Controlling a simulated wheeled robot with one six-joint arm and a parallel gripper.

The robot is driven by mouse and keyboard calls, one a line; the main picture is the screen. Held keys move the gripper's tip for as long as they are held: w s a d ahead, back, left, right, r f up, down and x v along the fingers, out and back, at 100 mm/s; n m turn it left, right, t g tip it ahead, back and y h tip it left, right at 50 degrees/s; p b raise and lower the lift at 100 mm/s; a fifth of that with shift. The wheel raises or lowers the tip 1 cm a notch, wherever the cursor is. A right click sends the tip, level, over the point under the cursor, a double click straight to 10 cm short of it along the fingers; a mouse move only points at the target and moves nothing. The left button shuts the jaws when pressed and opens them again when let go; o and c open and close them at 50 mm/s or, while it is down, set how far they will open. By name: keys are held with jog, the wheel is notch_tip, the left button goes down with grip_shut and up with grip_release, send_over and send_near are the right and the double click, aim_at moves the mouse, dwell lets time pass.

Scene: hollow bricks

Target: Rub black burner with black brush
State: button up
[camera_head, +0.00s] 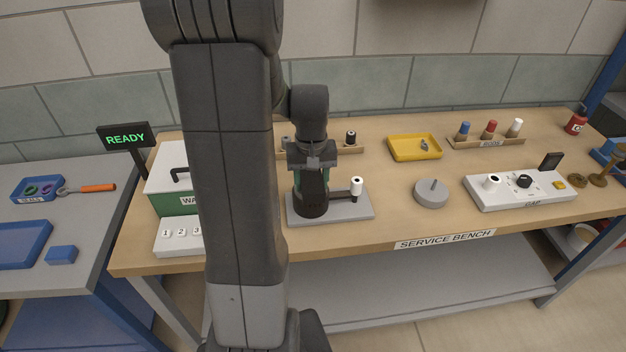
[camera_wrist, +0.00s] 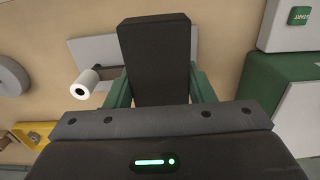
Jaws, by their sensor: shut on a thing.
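My gripper (camera_head: 311,182) points down over the grey plate (camera_head: 350,209) in the middle of the bench. Its green fingers are shut on a black block-like thing, which I take for the black brush (camera_wrist: 153,52); its far end hides what lies under it in the wrist view. A dark round body, apparently the black burner (camera_head: 311,208), stands on the plate right below the fingers. A side arm with a white knob (camera_head: 357,186) sticks out to its right. The knob also shows in the wrist view (camera_wrist: 84,84). I cannot tell whether brush and burner touch.
A grey round weight (camera_head: 431,194) and a white panel with knobs (camera_head: 520,189) stand to the right. A yellow tray (camera_head: 415,148) and a rack of coloured pegs (camera_head: 487,139) are behind. A green-and-white box (camera_head: 172,185) stands left. The bench front is clear.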

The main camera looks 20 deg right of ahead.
jog(key=r, duration=0.1)
jog(key=r+p, duration=0.1)
jog(key=shift+w+r, duration=0.35)
jog(key=shift+r, duration=0.05)
notch_tip(320, 180, up, 2)
jog(key=shift+r+p, duration=0.2)
jog(key=shift+p, duration=0.7)
jog(key=shift+d+r, duration=0.1)
jog(key=shift+r, duration=0.95)
jog(key=shift+f, duration=0.1)
